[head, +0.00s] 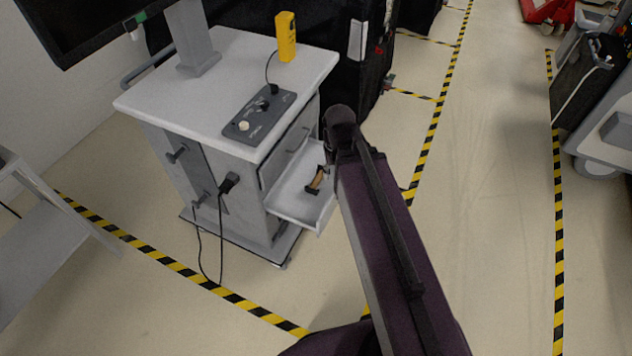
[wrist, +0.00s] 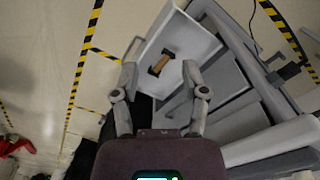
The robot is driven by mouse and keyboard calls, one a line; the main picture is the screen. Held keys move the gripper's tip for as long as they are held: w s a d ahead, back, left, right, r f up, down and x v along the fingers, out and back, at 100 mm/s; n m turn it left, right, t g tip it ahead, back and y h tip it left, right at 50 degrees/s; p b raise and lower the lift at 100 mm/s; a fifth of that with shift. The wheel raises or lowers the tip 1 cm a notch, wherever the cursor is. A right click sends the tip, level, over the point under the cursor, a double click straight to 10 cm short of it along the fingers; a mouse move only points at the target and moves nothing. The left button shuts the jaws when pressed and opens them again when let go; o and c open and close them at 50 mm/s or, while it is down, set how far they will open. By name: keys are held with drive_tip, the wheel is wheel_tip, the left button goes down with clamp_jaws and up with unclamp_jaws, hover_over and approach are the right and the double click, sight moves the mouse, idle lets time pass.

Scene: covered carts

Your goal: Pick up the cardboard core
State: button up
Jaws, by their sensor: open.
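The cardboard core (head: 317,180) is a small tan-brown cylinder with dark pieces at both ends. It lies in the open white drawer (head: 293,205) of the grey cart. In the wrist view the core (wrist: 161,63) lies aslant in the drawer (wrist: 198,39), seen between the fingertips. My gripper (wrist: 159,69) is open, its two fingers spread wide with nothing between them. It appears above the drawer, apart from the core; the exact height is hard to tell. In the head view my arm hides the gripper.
The cart top (head: 215,85) bears a control box (head: 259,115), a yellow handheld device (head: 286,37) and a monitor stand. Black cables hang at the cart's side. A black covered cart (head: 345,50) stands behind. Floor to the right, between striped tapes, is clear.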

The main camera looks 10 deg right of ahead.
drive_tip(key=o, duration=0.3)
drive_tip(key=m+b, duration=0.7)
drive_tip(key=b, duration=1.9)
hover_over(317, 179)
wheel_tip(317, 179, down, 26)
drive_tip(key=shift+f, duration=0.1)
wheel_tip(317, 179, down, 8)
drive_tip(key=b, duration=0.8)
drive_tip(key=shift+d+f+b, duration=0.1)
drive_tip(key=shift+f+b, duration=0.15)
drive_tip(key=shift+b, duration=0.1)
drive_tip(key=shift+f, duration=0.1)
drive_tip(key=shift+w+f+b, duration=0.1)
drive_tip(key=shift+f+b, duration=2.4)
drive_tip(key=shift+b, duration=0.1)
